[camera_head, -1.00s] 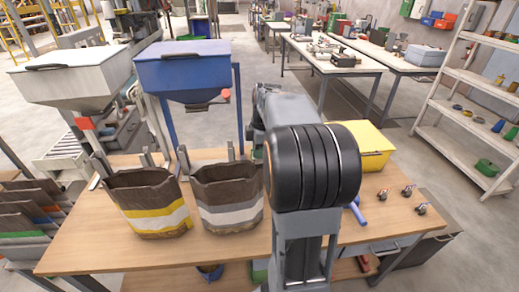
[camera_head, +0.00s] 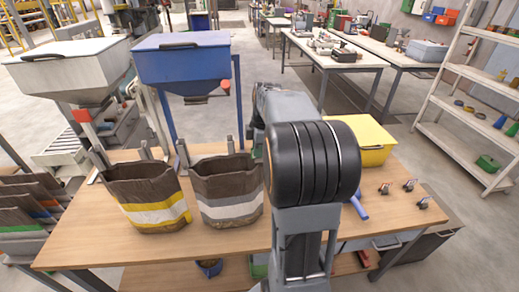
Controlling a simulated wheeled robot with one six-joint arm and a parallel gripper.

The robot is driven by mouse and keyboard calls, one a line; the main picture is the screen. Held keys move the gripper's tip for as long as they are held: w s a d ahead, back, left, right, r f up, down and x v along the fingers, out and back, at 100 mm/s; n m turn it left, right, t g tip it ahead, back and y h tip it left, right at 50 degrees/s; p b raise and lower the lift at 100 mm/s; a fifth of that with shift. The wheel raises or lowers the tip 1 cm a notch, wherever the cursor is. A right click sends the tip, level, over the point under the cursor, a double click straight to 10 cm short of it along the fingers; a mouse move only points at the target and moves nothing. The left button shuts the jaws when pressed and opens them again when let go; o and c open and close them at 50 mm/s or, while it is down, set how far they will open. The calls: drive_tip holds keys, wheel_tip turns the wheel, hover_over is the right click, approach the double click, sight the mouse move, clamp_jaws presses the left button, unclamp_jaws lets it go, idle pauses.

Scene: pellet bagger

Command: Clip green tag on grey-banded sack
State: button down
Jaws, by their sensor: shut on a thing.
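The grey-banded sack (camera_head: 230,211) stands upright and open-topped on the wooden table, with a grey band above a white one. It is brown at the top and stands in front of the blue hopper. No tag shows on its visible front. My arm fills the middle of the view just right of this sack. My gripper is hidden behind my own arm, so neither its jaws nor anything in them shows. I cannot make out a green tag anywhere. Several small clip-like pieces (camera_head: 409,185) lie at the table's right, too small to identify surely.
A yellow-banded sack (camera_head: 155,212) stands close left of the grey-banded one. Behind them are a blue hopper (camera_head: 182,65) and a white hopper (camera_head: 70,70). A yellow box (camera_head: 372,156) and a blue tool (camera_head: 360,209) are right of my arm. The table front (camera_head: 150,250) is clear.

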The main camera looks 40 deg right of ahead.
drive_tip(key=shift+s+f, duration=0.15)
drive_tip(key=shift+f, duration=0.3)
idle(0.5)
drive_tip(key=c, duration=1.5)
unclamp_jaws()
drive_tip(key=shift+c, duration=0.2)
drive_tip(key=o, duration=0.3)
drive_tip(key=shift+o, duration=0.2)
drive_tip(key=shift+r, duration=0.1)
wheel_tip(320, 180, up, 14)
drive_tip(key=d, duration=0.1)
drive_tip(key=shift+s+d, duration=0.2)
drive_tip(key=shift+d, duration=0.05)
drive_tip(key=shift+f, duration=0.2)
